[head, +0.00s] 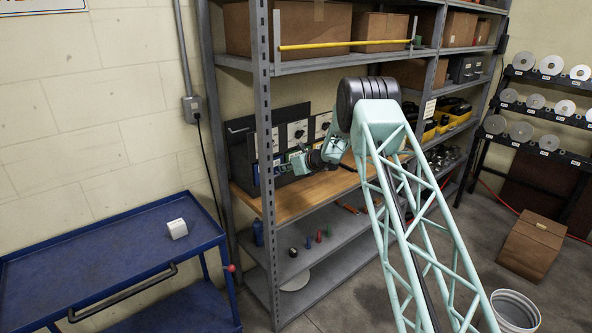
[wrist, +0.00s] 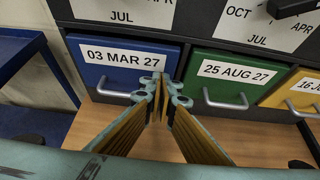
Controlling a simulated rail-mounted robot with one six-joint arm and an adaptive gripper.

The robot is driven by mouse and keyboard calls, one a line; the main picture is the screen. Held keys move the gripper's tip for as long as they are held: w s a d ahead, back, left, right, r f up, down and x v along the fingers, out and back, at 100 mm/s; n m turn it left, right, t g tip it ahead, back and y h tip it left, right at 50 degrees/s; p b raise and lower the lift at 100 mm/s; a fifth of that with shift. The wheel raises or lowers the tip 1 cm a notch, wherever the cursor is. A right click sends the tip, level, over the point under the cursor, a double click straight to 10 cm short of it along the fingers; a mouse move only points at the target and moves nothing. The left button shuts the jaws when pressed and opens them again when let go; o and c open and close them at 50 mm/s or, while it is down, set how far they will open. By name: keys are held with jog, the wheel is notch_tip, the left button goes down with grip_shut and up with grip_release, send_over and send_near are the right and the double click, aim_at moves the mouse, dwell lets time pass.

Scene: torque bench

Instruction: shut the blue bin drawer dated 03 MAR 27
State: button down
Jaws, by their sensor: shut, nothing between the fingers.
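The blue bin drawer labelled 03 MAR 27 (wrist: 98,72) is at left in the wrist view, in the bottom row of a dark cabinet. Its metal handle (wrist: 104,89) is partly hidden by my gripper. I cannot tell how far the drawer stands out. My gripper (wrist: 163,84) is shut and empty, its tips in front of the blue drawer's right end. I cannot tell if they touch it.
A green drawer labelled 25 AUG 27 (wrist: 226,88) and a yellow drawer (wrist: 298,92) are to the right, both with handles. A wooden shelf top (wrist: 215,140) lies below. A shelf post (head: 264,150) stands near my wrist. A blue cart (head: 110,245) is at left.

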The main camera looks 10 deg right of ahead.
jog(key=shift+w, duration=0.15)
jog(key=shift+a, duration=0.1)
dwell(0.3)
jog(key=f+b+v, duration=0.1)
jog(key=b+v, duration=0.1)
jog(key=v, duration=1.1)
jog(key=shift+s+d+f+b, duration=0.25)
jog(key=shift+s+d+b, duration=0.15)
jog(key=shift+s, duration=0.2)
jog(key=shift+d, duration=0.1)
